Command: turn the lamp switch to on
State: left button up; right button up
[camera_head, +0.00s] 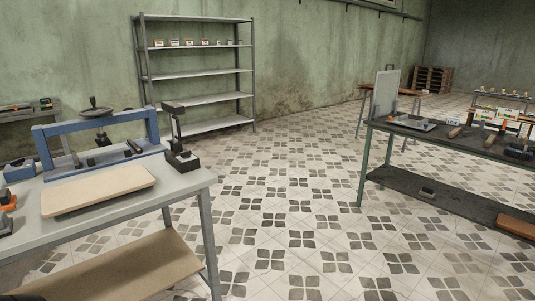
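A dark upright device with a flat head, a thin post and a block base (183,160) stands at the right back of the left table; it looks like the lamp, though I cannot be sure. No switch can be made out on it at this size, and I cannot tell whether it is lit. Neither of my grippers shows in the head view.
The left table (192,185) also carries a blue press frame (50,143) with a handwheel and a pale board (98,190). A metal shelf (200,98) stands at the wall. A dark workbench (460,138) with tools is at right. Tiled floor between is clear.

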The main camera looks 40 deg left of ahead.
aim_at(185, 155)
jog(key=z, duration=0.45)
jog(key=i, duration=0.7)
jog(key=u, duration=0.45)
jog(key=i, duration=2.7)
jog(key=u, duration=0.9)
jog(key=i, duration=2.05)
jog(key=u, duration=2.45)
jog(key=i, duration=1.5)
jog(key=u, duration=0.95)
